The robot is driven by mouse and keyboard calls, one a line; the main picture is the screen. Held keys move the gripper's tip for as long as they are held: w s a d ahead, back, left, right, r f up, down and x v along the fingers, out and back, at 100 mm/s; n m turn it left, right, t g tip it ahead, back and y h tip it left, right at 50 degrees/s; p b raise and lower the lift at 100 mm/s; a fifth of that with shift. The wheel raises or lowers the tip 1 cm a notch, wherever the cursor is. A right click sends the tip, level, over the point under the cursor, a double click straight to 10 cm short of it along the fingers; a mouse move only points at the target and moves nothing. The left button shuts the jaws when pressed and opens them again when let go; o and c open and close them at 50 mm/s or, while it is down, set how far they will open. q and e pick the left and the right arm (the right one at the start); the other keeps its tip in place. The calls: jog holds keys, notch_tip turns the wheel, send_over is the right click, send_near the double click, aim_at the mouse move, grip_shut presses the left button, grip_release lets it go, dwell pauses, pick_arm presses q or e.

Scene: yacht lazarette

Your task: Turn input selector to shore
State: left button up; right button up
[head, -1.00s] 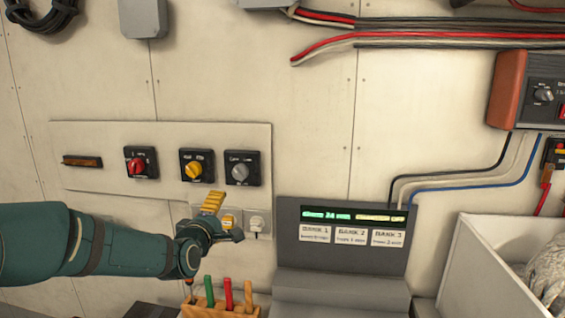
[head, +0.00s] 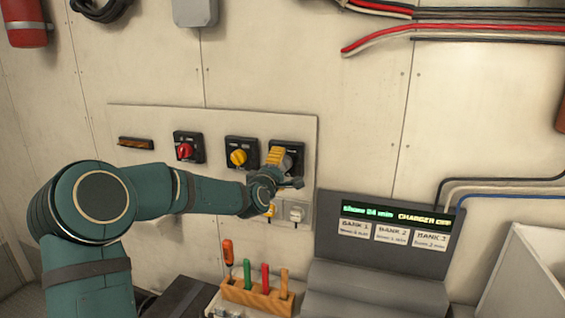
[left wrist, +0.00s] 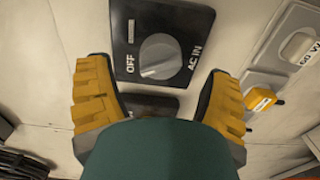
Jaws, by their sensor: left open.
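The grey selector knob (left wrist: 160,56) sits on a black square plate (left wrist: 124,16) in the left wrist view. Its plate reads "OFF" at left and "AC IN" at right; any other lettering is hidden or unreadable. The same black plate (head: 296,147) is the rightmost of the rotary switches in the head view, partly covered by my left gripper (head: 277,157). In the left wrist view my left gripper (left wrist: 158,72) is open, its yellow fingers on either side of the knob and apart from it. My right gripper is out of view.
A red-knob switch (head: 186,149) and a yellow-knob switch (head: 238,157) are to the left on the same panel (head: 140,118). White sockets (head: 295,213) sit just below. A wooden rack (head: 245,294) of upright coloured tools and a grey display unit (head: 385,260) stand lower down.

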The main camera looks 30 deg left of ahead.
pick_arm(q)
jog(key=shift+p+x, duration=0.3)
jog(key=shift+x, duration=1.2)
jog(key=c, duration=1.2)
jog(key=shift+c, duration=0.2)
